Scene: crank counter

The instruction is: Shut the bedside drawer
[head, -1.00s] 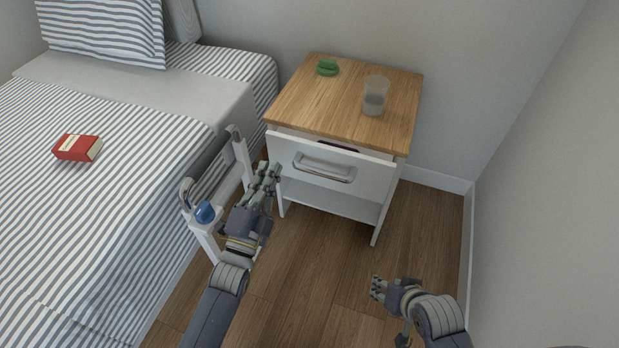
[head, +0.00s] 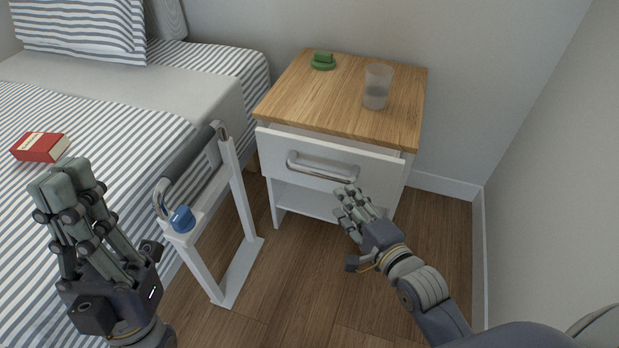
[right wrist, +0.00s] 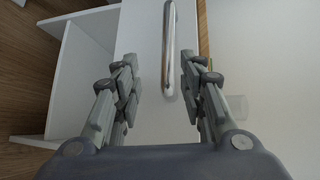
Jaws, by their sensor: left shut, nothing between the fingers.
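The white drawer (head: 272,158) of the wood-topped bedside table (head: 325,100) stands a little open, its front forward of the cabinet. Its silver bar handle (head: 318,168) is on the front; in the right wrist view the handle (right wrist: 170,50) runs upright between the fingers. My right gripper (head: 350,208) is in front of the drawer, just below the handle's right end in the head view. It is open and empty, and contact with the drawer cannot be told. My left gripper (head: 65,180) is over the bed side, away from the drawer, shut and empty.
A white rail stand (head: 239,190) with a grey bar and blue knob (head: 181,219) stands between bed and table. A translucent cup (head: 377,88) and a green item (head: 323,61) rest on the tabletop. A red book (head: 40,147) lies on the bed. A wall bounds the right.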

